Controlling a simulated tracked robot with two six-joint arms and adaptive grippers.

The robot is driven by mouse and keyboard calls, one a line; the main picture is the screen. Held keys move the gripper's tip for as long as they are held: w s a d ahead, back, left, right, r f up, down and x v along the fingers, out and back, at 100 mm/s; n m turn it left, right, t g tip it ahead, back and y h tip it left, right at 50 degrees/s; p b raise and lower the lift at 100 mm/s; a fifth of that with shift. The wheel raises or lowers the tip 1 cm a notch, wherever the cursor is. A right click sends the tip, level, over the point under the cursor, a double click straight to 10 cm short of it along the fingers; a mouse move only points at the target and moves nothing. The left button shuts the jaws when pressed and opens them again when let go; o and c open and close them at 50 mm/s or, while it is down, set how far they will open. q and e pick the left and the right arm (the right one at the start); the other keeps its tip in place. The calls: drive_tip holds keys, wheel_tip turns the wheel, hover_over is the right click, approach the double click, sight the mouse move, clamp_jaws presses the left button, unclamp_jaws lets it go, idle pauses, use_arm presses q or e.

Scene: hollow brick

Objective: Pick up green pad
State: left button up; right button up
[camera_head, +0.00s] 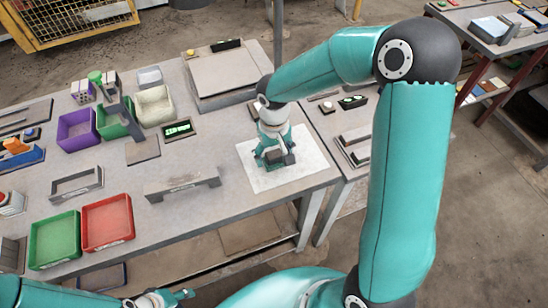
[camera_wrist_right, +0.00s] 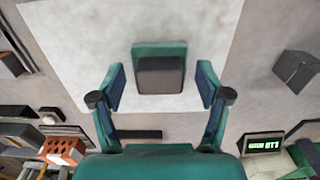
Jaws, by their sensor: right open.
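The green pad (camera_wrist_right: 160,47) lies on a white sheet (camera_wrist_right: 75,30) in the right wrist view, with a dark grey block (camera_wrist_right: 160,77) against its near side. My right gripper (camera_wrist_right: 161,88) is open, its two fingers on either side of the block with gaps on both sides. In the head view my right gripper (camera_head: 273,157) points down over the white sheet (camera_head: 308,160) and largely hides the pad. Whether the fingers are at the pad's height is unclear. My left gripper (camera_head: 165,297) is at the bottom left, in front of the table, and its opening is unclear.
A red tray (camera_head: 107,222) and a green tray (camera_head: 54,240) lie at the table's front left. A grey bridge-shaped piece (camera_head: 182,184) stands left of the sheet. Purple (camera_head: 78,130) and cream (camera_head: 154,106) bins stand farther back. An orange hollow brick (camera_wrist_right: 62,150) shows in the wrist view.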

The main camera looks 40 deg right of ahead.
sight(274, 154)
drive_tip(key=c, duration=1.2)
drive_tip(key=shift+r, duration=0.2)
wheel_tip(274, 154, up, 20)
drive_tip(key=shift+f, duration=0.15)
